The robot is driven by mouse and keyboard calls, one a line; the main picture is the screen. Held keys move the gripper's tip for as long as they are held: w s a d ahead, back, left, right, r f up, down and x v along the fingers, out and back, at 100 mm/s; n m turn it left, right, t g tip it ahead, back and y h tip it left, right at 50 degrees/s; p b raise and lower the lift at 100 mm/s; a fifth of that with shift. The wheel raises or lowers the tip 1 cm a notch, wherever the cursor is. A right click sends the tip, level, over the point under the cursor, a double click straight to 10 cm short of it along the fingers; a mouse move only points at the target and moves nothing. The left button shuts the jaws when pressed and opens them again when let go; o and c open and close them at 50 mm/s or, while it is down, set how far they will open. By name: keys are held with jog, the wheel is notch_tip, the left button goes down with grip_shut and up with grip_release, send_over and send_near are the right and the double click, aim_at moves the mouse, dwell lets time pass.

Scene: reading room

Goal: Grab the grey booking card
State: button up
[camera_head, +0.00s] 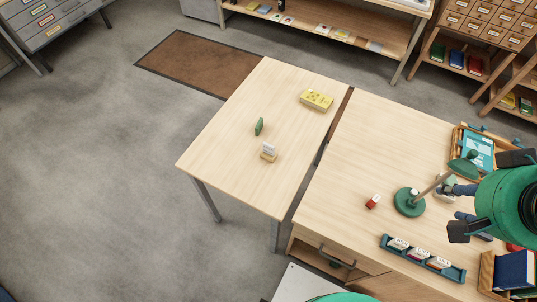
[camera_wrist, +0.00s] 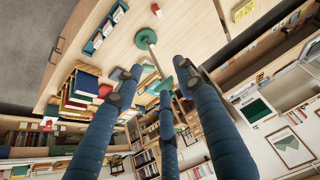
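A small pale grey card (camera_head: 269,147) stands upright in a light wooden holder (camera_head: 267,157) near the left part of the pale wooden table (camera_head: 222,150). I take it for the grey booking card; any writing is too small to read. My gripper (camera_head: 463,200) is far to its right, above the right end of the adjoining desk, by the green lamp. In the wrist view its blue fingers (camera_wrist: 160,72) are spread apart with nothing between them. The card does not show in the wrist view.
A green upright piece (camera_head: 259,127) stands just behind the card, and a yellow box (camera_head: 317,100) lies farther back. The desk holds a green lamp (camera_head: 409,201), a red block (camera_head: 373,201) and a blue card tray (camera_head: 423,259). The table around the card is mostly clear.

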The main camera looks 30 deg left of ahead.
jog(key=w+a+f+m+g+y+p, duration=0.1)
jog(key=w+a+m+g+y+p, duration=0.2)
jog(key=w+a, duration=0.85)
jog(key=m+g+y+p, duration=0.2)
jog(key=m+p, duration=0.6)
jog(key=m, duration=0.7)
send_over(269, 146)
jog(key=d, duration=0.5)
notch_tip(269, 146, down, 29)
jog(key=shift+a+h, duration=0.1)
jog(key=shift+h, duration=0.2)
jog(key=shift+s+b+x, duration=0.2)
jog(key=shift+b+x, duration=0.35)
jog(key=shift+x, duration=3.6)
jog(key=shift+a+f, duration=0.1)
